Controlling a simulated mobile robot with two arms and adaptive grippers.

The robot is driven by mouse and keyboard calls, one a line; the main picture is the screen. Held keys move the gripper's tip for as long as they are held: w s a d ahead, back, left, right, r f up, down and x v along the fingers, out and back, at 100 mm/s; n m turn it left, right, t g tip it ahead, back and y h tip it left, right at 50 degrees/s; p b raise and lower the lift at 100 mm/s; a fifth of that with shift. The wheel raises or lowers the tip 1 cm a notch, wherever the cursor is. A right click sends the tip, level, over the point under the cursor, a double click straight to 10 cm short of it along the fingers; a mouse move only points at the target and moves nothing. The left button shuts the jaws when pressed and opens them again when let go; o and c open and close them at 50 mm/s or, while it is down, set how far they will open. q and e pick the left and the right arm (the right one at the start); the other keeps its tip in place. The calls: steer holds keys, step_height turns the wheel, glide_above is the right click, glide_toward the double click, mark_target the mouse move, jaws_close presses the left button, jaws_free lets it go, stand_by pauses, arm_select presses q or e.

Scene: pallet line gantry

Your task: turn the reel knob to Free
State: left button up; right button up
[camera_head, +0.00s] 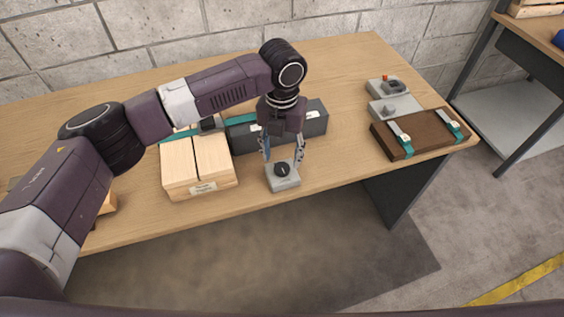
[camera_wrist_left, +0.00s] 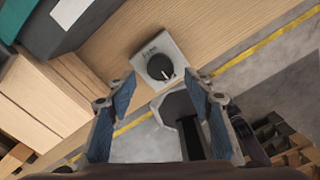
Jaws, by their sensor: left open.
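The reel knob (camera_head: 282,170) is a round black knob on a small light grey box (camera_head: 284,183) near the table's front edge. In the left wrist view the knob (camera_wrist_left: 160,67) shows a white pointer mark, and small lettering on the box (camera_wrist_left: 150,45) is too small to read. My left gripper (camera_head: 282,156) points down over the knob box with its fingers spread. In the wrist view its blue-padded fingers (camera_wrist_left: 160,110) are apart with nothing between them, and the knob lies beyond the tips.
Left of the knob box stands a light wooden box (camera_head: 197,188), with a dark grey case (camera_head: 312,121) behind. Two grey control boxes (camera_head: 396,107) and a brown board with teal straps (camera_head: 424,137) lie at the right. The tabletop (camera_head: 345,150) right of the knob is clear.

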mark_target(282, 168)
arm_select(q)
steer(key=shift+f, duration=2.1)
steer(key=c, duration=1.2)
